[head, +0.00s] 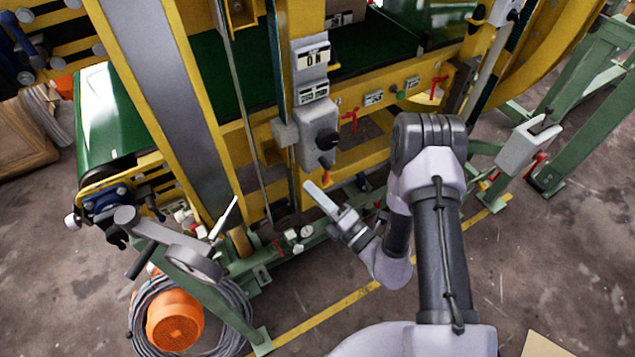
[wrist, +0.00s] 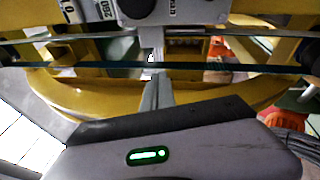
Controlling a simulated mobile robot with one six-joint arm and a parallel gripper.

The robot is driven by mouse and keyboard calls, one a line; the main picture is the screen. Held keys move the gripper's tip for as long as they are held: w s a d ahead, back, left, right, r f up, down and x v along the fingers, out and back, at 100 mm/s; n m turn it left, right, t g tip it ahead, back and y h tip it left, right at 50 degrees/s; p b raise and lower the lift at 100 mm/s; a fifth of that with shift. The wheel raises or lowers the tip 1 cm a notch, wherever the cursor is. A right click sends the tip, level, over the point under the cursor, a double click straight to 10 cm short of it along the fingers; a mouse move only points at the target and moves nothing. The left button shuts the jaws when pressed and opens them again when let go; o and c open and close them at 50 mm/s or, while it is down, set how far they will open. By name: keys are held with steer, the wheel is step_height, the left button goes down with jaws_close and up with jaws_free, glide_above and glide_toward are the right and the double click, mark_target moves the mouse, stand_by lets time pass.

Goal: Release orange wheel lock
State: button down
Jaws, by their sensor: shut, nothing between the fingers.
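A small orange-red lever or knob (head: 325,176) hangs under the grey control box (head: 318,132) on the yellow frame. I cannot tell for sure whether it is the orange wheel lock. My gripper (head: 310,188) is shut and empty, its fingers pointing up and left, just below and left of that lever in the head view. I cannot tell whether they touch. In the wrist view the closed fingers (wrist: 154,92) point toward the yellow frame, with the grey box (wrist: 190,10) above. The lever is not clear in the wrist view.
A grey handwheel (head: 192,260) with a crank stands at the lower left. An orange round object (head: 175,320) lies inside coiled grey cable on the floor. Red handles (head: 350,118) sit on the yellow beam. Concrete floor (head: 540,265) is open at the right.

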steer(key=s+d+f+m+t+h, duration=0.2)
steer(key=d+f+m+h, duration=0.2)
steer(key=f, duration=0.6)
steer(key=shift+d+f+m+h, duration=0.15)
steer(key=shift+d+m+h, duration=0.25)
steer(key=shift+m+h, duration=0.35)
steer(key=w+a+b, duration=0.2)
steer(key=w+b, duration=0.1)
steer(key=w, duration=0.8)
steer(key=shift+w+a, duration=0.15)
steer(key=shift+a, duration=0.1)
